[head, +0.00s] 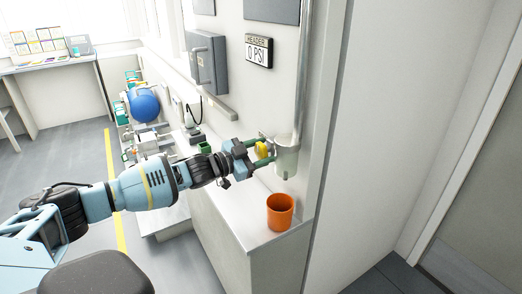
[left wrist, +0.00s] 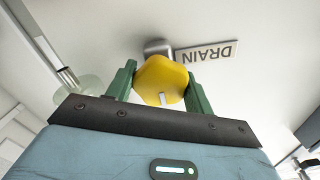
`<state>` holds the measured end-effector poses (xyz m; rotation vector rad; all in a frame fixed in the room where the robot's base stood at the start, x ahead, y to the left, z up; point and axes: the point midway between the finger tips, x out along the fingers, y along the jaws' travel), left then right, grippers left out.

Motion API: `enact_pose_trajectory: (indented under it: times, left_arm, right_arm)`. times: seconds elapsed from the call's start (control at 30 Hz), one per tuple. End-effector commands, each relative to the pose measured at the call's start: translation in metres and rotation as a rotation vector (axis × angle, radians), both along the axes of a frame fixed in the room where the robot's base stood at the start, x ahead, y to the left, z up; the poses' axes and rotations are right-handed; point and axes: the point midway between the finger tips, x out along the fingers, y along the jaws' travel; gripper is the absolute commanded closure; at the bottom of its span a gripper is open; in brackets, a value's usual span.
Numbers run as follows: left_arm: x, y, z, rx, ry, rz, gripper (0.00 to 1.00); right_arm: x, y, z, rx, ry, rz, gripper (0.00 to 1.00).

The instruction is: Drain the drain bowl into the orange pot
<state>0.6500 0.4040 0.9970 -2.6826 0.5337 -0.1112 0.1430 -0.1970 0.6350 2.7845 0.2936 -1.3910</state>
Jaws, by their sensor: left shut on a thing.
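My left gripper (head: 262,152) reaches the wall above the counter. Its green fingers are shut on a yellow knob (head: 261,149). In the left wrist view the yellow knob (left wrist: 160,80) sits between the two fingers (left wrist: 160,88), on a grey fitting beside a DRAIN label (left wrist: 207,52). The drain bowl (head: 287,158), a pale translucent cup on the wall pipe, is just right of the fingers. The orange pot (head: 280,212) stands upright on the counter below the bowl. Its inside bottom is hard to make out. My right gripper is not in view.
The counter (head: 245,215) is clear around the pot. A wall gauge panel (head: 259,51) reads 0 PSI. A grey box (head: 207,63) hangs left of it. A small green container (head: 205,148) sits behind my wrist. A blue tank (head: 143,104) stands further back.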

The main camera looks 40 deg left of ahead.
Motion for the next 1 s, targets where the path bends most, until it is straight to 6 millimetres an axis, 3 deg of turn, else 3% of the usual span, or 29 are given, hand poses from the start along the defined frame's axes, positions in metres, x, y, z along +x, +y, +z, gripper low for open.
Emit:
enact_pose_trajectory:
  times: [0.5, 0.53, 0.67, 1.0]
  left_arm:
    - [0.0002, 0.0005, 0.0001, 0.024, -0.009, 0.001, 0.71]
    - [0.0002, 0.0005, 0.0001, 0.024, -0.009, 0.001, 0.44]
    - [0.0001, 0.0003, 0.0002, 0.023, -0.010, 0.001, 0.27]
    - [-0.0014, 0.0010, -0.0003, 0.021, -0.008, 0.001, 0.26]
  right_arm:
    - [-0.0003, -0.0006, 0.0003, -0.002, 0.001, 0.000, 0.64]
    - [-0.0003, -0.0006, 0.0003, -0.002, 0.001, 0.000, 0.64]
    - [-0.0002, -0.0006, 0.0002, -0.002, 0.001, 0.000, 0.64]
    - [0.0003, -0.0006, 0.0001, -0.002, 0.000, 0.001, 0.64]
